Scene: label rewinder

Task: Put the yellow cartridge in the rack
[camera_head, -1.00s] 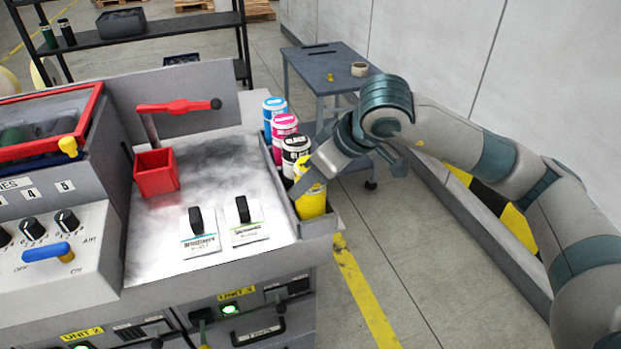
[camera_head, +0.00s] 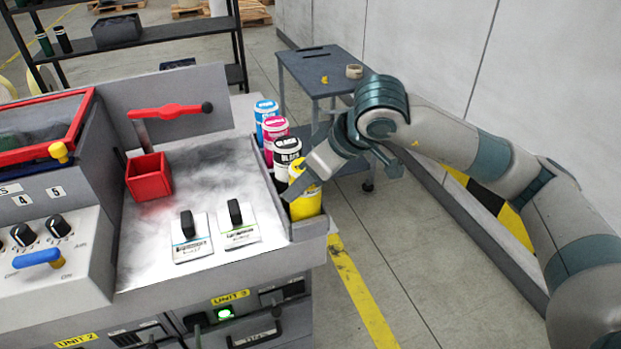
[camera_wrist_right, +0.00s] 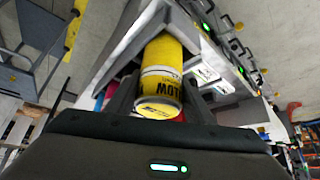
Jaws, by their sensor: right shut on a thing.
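The yellow cartridge (camera_head: 307,207) stands at the near end of the grey rack (camera_head: 312,229) on the machine's right side. Its lower part is hidden behind the rack's wall. My right gripper (camera_head: 301,182) reaches in from the right and is shut around the cartridge's upper part. In the right wrist view, the cartridge (camera_wrist_right: 165,62) sits between the two fingers, with its labelled end towards the camera. A black cartridge (camera_head: 287,150), a magenta one (camera_head: 275,132) and a cyan one (camera_head: 265,112) stand behind it in a row. My left gripper is out of view.
A red open box (camera_head: 149,178) and two black-handled labelled pieces (camera_head: 190,246) are on the machine's top. A small grey table (camera_head: 315,65) stands behind the rack. The floor (camera_head: 400,240) right of the machine is clear below my right arm.

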